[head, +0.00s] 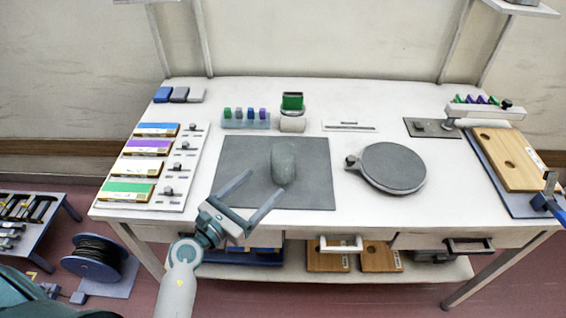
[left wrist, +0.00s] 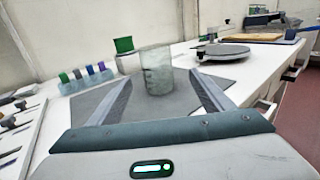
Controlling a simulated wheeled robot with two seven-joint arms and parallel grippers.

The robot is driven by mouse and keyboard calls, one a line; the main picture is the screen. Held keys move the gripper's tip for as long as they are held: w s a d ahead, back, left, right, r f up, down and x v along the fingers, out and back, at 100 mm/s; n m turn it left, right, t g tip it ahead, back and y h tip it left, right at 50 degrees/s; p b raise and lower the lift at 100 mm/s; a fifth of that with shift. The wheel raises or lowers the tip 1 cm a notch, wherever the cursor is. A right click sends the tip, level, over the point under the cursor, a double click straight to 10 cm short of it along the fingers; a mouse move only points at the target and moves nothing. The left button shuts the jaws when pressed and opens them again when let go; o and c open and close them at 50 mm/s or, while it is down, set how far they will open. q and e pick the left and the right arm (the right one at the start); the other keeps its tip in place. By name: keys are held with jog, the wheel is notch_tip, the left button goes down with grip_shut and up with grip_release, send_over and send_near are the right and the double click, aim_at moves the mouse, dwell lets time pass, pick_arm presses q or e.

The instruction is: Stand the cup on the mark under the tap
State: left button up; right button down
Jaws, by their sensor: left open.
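The cup (head: 284,163) is grey-green and stands on the dark grey mat (head: 232,150) in the middle of the bench. In the left wrist view the cup (left wrist: 157,72) looks upright and translucent. My left gripper (head: 266,183) is open and empty at the mat's near edge, its fingers pointing toward the cup. In the left wrist view the cup shows between and just beyond the fingertips. A white dispenser bar (head: 485,113) at the back right looks like the tap, reaching toward a small dark pad (head: 418,126). I cannot make out the mark clearly. My right gripper is not in view.
A round grey plate (head: 393,167) lies between the mat and a wooden board (head: 508,158). Behind the mat are a rack of coloured blocks (head: 246,122) and a green-topped container (head: 292,105). A white panel with coloured boxes (head: 150,148) fills the left side.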

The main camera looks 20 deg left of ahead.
aim_at(277, 168)
pick_arm(q)
jog(key=p+x, duration=0.1)
jog(key=x, duration=0.5)
jog(key=shift+w+d, duration=0.15)
jog(key=shift+w, duration=0.2)
jog(key=shift+w+r+p, duration=0.25)
jog(key=shift+w+p, duration=0.3)
jog(key=p+x, duration=0.1)
jog(key=x, duration=0.2)
jog(key=shift+r, duration=0.1)
jog(key=shift+w, duration=0.55)
jog(key=c, duration=1.2)
